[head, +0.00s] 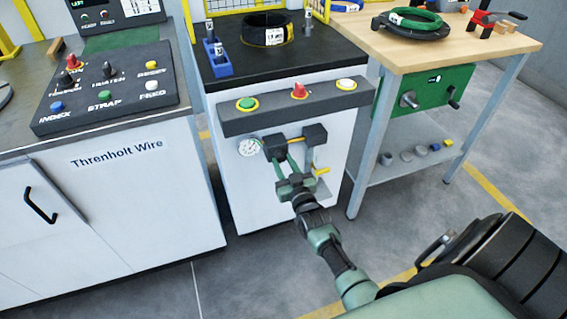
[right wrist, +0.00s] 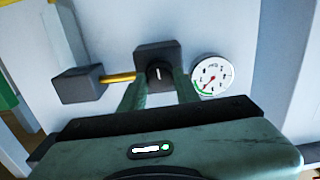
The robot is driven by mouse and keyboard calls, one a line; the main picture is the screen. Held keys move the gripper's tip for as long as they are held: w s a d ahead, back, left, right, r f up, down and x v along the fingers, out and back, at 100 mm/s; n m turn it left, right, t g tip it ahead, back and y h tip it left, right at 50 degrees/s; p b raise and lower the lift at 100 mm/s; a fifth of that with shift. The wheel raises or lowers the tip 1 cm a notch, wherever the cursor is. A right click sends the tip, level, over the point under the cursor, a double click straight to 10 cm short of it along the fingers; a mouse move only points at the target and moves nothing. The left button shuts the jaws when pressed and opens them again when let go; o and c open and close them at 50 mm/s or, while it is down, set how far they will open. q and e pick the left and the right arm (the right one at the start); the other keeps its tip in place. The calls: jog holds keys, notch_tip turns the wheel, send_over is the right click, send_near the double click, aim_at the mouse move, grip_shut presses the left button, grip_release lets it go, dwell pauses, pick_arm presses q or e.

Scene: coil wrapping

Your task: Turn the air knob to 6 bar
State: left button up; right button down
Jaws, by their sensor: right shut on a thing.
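The air knob (right wrist: 158,74) is dark and round with a white mark, on the face of a dark regulator block (head: 274,146). My right gripper (head: 280,158) has its two green fingers closed around the knob, one on each side. The fingers hide part of the knob in the head view. The round white pressure gauge (head: 250,147) sits left of the block in the head view. In the right wrist view the gauge (right wrist: 212,75) shows a red needle and a green arc; its numbers are too small to read surely. My left gripper is out of view.
A brass pipe (right wrist: 118,78) joins the regulator to a second dark block (head: 315,134). A yellow lever (head: 321,171) hangs below it. Above is a ledge with green, red and white buttons (head: 299,91). The wooden bench (head: 420,52) stands to the right, the control panel (head: 104,89) left.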

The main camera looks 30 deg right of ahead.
jog(key=c, duration=1)
grip_release()
jog(key=shift+c, duration=0.2)
jog(key=shift+s, duration=0.25)
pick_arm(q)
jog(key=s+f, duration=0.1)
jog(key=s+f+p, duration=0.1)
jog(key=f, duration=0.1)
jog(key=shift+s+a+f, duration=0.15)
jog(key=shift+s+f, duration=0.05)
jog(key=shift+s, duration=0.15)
pick_arm(e)
jog(key=v, duration=0.7)
jog(key=shift+s, duration=0.2)
